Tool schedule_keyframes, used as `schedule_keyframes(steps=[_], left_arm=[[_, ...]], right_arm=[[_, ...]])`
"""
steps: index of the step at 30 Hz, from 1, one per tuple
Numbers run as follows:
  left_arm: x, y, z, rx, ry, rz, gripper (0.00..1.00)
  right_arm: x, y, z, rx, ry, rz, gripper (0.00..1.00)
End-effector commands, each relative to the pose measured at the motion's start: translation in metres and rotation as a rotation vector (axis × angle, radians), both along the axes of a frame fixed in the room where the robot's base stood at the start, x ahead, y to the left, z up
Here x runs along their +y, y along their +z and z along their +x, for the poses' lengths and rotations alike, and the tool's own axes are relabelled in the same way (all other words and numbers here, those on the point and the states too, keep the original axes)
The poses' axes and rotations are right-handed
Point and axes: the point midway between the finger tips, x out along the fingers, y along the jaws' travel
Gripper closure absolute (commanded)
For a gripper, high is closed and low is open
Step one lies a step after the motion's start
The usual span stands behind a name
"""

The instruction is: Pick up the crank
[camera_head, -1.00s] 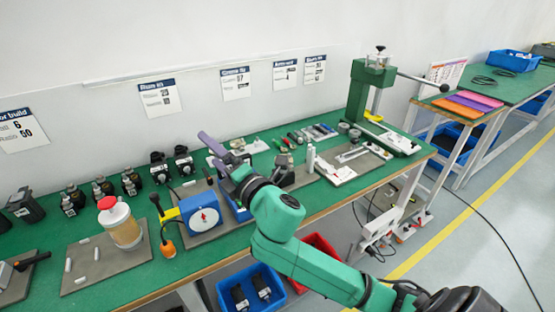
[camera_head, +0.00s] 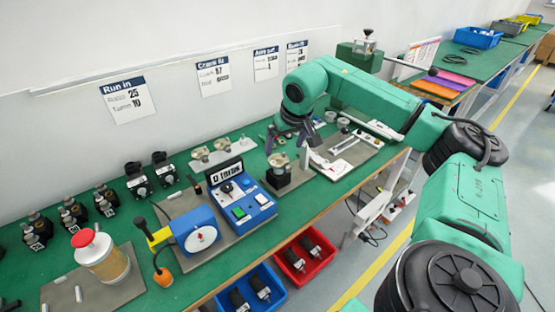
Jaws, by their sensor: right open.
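My right gripper (camera_head: 289,138) is open with its fingers pointing down, above the middle of the green workbench (camera_head: 177,279). Its arm comes in from the right. Just below it is a metal part in a dark block (camera_head: 279,172). I cannot tell for sure which small part is the crank. The arm hides part of the bench behind the gripper. My left gripper is not in view.
A blue control box (camera_head: 242,194) and a blue dial unit (camera_head: 196,232) stand left of the gripper. A red-capped jar (camera_head: 104,258) is at lower left. Red (camera_head: 305,258) and blue (camera_head: 251,291) bins sit below the bench. A green press (camera_head: 360,57) stands beyond my arm.

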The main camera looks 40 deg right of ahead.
Motion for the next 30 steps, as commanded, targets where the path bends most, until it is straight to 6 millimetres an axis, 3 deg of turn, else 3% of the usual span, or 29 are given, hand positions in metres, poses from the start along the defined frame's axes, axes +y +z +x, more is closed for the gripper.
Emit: schedule_keyframes(steps=[12, 20, 23, 27, 30], left_arm=[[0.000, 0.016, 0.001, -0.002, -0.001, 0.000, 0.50], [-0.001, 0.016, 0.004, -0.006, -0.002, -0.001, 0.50], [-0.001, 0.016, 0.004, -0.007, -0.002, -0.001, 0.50], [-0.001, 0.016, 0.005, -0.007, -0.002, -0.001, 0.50], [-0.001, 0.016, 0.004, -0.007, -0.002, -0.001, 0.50]], right_arm=[[-0.008, -0.065, 0.025, -0.001, 0.001, 0.002, 0.00], [-0.010, -0.075, 0.029, -0.003, 0.000, 0.002, 0.00], [-0.009, -0.075, 0.029, -0.003, 0.000, 0.002, 0.31], [-0.009, -0.075, 0.028, -0.003, 0.001, 0.003, 0.84], [-0.009, -0.074, 0.029, -0.005, 0.000, 0.003, 0.85]])
